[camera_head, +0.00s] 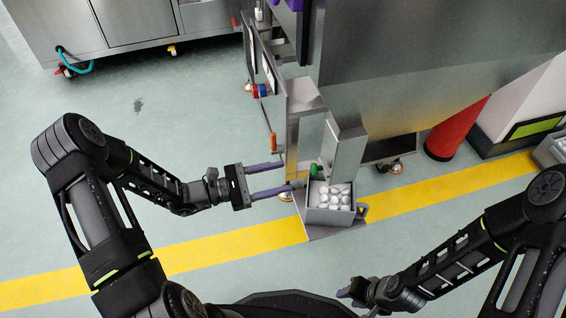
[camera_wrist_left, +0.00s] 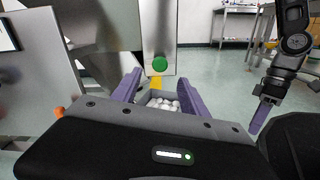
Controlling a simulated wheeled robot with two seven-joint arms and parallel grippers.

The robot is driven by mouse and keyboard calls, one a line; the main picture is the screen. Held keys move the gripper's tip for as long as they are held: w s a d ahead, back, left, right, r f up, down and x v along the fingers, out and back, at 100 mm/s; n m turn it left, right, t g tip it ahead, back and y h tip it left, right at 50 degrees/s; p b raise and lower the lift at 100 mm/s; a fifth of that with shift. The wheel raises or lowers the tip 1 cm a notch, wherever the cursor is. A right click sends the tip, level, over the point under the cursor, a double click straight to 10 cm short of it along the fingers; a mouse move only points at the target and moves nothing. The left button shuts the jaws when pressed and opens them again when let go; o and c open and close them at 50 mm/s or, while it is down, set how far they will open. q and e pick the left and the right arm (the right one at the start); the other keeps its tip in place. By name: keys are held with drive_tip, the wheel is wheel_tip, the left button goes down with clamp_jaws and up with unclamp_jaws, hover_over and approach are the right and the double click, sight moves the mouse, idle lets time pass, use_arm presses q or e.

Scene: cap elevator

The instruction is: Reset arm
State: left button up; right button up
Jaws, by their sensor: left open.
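My left gripper (camera_head: 290,176) is open and empty, with its two purple fingers pointing right toward the machine. Its fingers also show in the left wrist view (camera_wrist_left: 160,88), spread apart on either side of a grey box. A green round button (camera_head: 314,170) is on the machine's front, just beyond the fingertips; it also shows in the left wrist view (camera_wrist_left: 159,64). My right gripper (camera_head: 350,292) is low in the head view, apart from the machine; its finger opening is not clear. A purple finger of it shows in the left wrist view (camera_wrist_left: 262,115).
The grey box (camera_head: 328,216) holds several white round pieces and sits on a metal ledge at the machine's foot. The metal machine (camera_head: 400,90) fills the upper right. A red post (camera_head: 457,130) stands right. Open floor (camera_head: 150,130) lies left, crossed by a yellow stripe.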

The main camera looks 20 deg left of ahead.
use_arm(q)
drive_tip(key=shift+f, duration=0.15)
drive_tip(key=s+f+m+g+y, duration=1.05)
drive_tip(key=s+f, duration=0.75)
drive_tip(key=f, duration=0.4)
drive_tip(key=d+r+m+t, duration=0.2)
drive_tip(key=d+m, duration=0.6)
drive_tip(key=m, duration=0.1)
drive_tip(key=s+d+r+p, duration=0.1)
drive_tip(key=r+p, duration=1.4)
drive_tip(key=s+r+p, duration=0.2)
drive_tip(key=r+p, duration=1.4)
drive_tip(key=shift+d+r, duration=0.25)
drive_tip(key=shift+d, duration=0.15)
use_arm(e)
wheel_tip(320, 180, up, 31)
drive_tip(key=s+a, duration=0.1)
drive_tip(key=s, duration=0.1)
drive_tip(key=shift+s+a+r+g, duration=0.2)
drive_tip(key=shift+a+g, duration=0.1)
drive_tip(key=shift+a, duration=0.1)
